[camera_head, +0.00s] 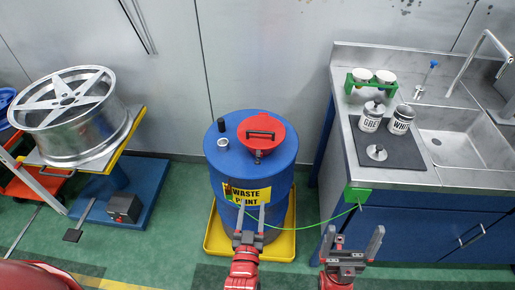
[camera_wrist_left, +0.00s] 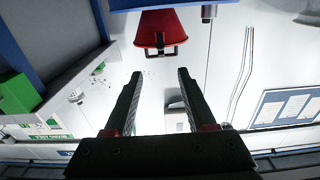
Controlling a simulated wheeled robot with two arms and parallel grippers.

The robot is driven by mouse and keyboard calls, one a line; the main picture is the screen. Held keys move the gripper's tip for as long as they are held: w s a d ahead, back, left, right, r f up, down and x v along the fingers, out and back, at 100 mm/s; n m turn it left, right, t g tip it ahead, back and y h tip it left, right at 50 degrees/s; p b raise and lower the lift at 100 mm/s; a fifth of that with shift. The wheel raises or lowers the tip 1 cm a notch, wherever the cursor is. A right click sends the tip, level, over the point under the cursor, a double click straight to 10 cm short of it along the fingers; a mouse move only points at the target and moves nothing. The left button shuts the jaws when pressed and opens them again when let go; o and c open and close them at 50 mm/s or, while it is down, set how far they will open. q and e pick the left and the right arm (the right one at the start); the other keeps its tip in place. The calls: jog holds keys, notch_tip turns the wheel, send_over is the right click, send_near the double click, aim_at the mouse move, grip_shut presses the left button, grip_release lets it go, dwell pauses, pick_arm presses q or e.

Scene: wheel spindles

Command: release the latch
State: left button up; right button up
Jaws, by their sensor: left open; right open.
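A blue drum (camera_head: 222,160) with a yellow "WASTE PAINT" label stands in the middle of the head view. A red round funnel lid (camera_head: 282,134) with a dark bar handle (camera_head: 261,135) sits on its top. A small latch-like part (camera_head: 258,154) is at the lid's front edge; its state is too small to tell. The red funnel (camera_wrist_left: 158,30) also shows in the left wrist view, beyond the fingertips, with a dark bracket. My left gripper (camera_head: 251,208) is open and empty in front of the label. My right gripper (camera_head: 354,240) is open and empty, farther right.
A yellow tray (camera_head: 277,245) is under the drum. A green wire runs from the drum to a green clamp (camera_head: 356,195) on the sink counter (camera_head: 400,178). Paint cans (camera_head: 371,117) stand on a dark mat. A wheel rim (camera_head: 85,130) sits on a stand at left.

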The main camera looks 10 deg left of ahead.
aim_at(258, 163)
pick_arm(q)
jog(key=w+p, duration=0.1)
jog(key=w, duration=1.6)
jog(key=shift+w, duration=0.15)
jog(key=shift+r, duration=0.1)
grip_shut()
